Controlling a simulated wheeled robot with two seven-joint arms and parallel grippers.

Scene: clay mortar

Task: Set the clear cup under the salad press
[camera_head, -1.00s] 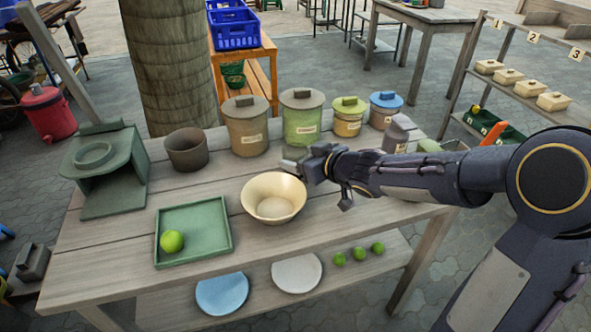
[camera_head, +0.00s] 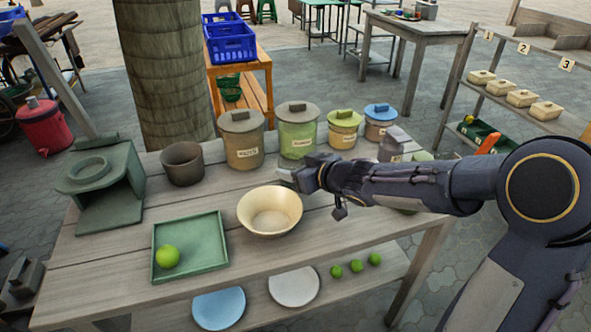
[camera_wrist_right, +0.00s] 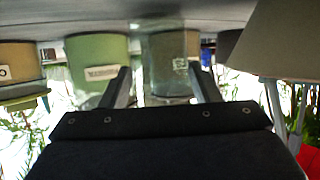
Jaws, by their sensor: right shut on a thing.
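The grey-green stand with a ring on top and an open front, which looks like the salad press (camera_head: 100,172), stands at the table's left end. My right gripper (camera_head: 288,176) is just behind the cream bowl, above the table. In the right wrist view its fingers (camera_wrist_right: 163,88) are apart, around the clear cup (camera_wrist_right: 168,88), which is see-through and hard to make out against the canister behind. The cup's outline is barely visible in the head view. My left gripper is out of view.
The cream bowl (camera_head: 269,211) and a green tray (camera_head: 205,262) with a lime (camera_head: 168,257) are at the front. A dark pot (camera_head: 182,163) and several lidded canisters (camera_head: 241,140) line the back. Bare tabletop lies between tray, pot and bowl.

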